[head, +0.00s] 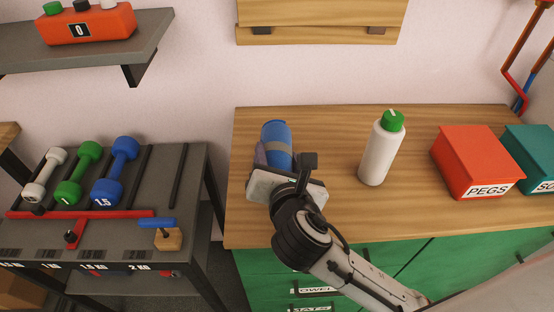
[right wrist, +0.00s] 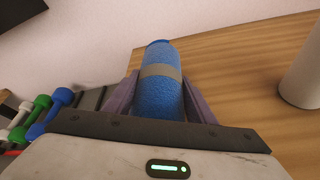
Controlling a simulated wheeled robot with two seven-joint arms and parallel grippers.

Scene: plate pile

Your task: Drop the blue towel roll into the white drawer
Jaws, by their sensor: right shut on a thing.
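The blue towel roll (head: 276,137) has a grey band and is near the left end of the wooden counter top. My right gripper (head: 275,157) is shut on it, with one purple finger on each side in the right wrist view (right wrist: 160,88). The roll (right wrist: 159,97) points away from the wrist. I cannot tell whether it touches the counter. No white drawer shows clearly; the green cabinet front (head: 258,267) below the counter has white labels, one partly reading "OWEL". My left gripper is not in view.
A white bottle with a green cap (head: 382,150), a red PEGS box (head: 470,158) and a teal box (head: 532,150) stand right of the roll on the counter (head: 330,130). A dumbbell rack (head: 150,215) stands at left. A grey shelf (head: 90,50) hangs above it.

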